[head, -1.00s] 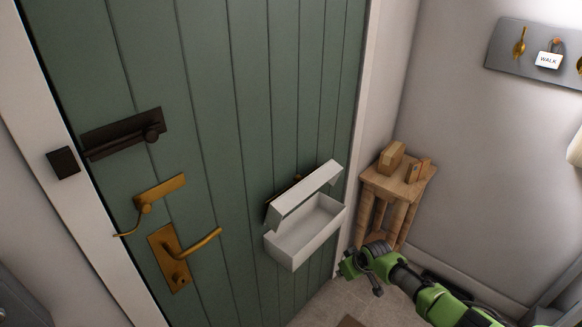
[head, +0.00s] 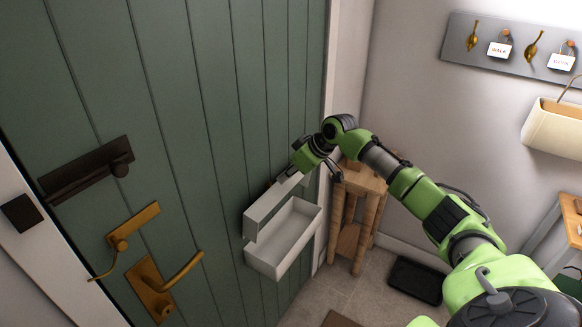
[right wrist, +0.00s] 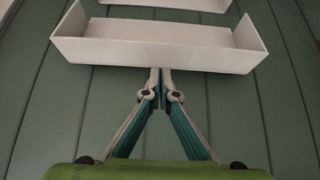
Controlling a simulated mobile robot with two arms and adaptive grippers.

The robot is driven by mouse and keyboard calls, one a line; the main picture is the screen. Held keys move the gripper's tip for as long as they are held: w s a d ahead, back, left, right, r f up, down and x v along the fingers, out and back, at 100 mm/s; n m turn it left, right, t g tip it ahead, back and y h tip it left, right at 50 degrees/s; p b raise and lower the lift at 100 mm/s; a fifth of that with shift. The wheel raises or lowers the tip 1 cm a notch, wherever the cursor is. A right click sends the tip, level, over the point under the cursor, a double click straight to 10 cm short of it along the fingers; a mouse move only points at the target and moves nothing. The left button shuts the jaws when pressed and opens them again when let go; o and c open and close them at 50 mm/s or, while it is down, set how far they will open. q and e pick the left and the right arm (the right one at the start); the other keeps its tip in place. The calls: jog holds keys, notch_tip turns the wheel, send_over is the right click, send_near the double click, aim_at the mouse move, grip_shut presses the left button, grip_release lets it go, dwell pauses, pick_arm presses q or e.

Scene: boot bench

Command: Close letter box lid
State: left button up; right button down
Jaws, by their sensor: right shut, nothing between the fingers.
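The white letter box (head: 286,254) is fixed low on the green door, with its open inside facing up. Its white lid (head: 264,214) stands raised above the box on the door side, so the box is open. My right gripper (head: 283,178) is at the upper right end of the lid, close to the door. Its fingers are shut and empty in the right wrist view (right wrist: 160,75), right at the edge of a white tray-like part of the letter box. Whether they touch it I cannot tell. My left gripper is not in view.
A small wooden stand (head: 360,195) is right of the letter box, partly behind my right arm. Brass handles (head: 155,285) and a dark latch (head: 88,170) are on the door's left. A dark tray (head: 415,279) lies on the floor.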

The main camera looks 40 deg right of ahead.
aim_at(276, 185)
jog(key=x, duration=0.2)
jog(key=shift+w+a+f, duration=0.15)
jog(key=shift+w+f, duration=0.1)
jog(key=shift+f, duration=0.05)
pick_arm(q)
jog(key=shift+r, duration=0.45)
pick_arm(e)
jog(key=shift+s+a+f, duration=0.1)
jog(key=shift+f, duration=0.05)
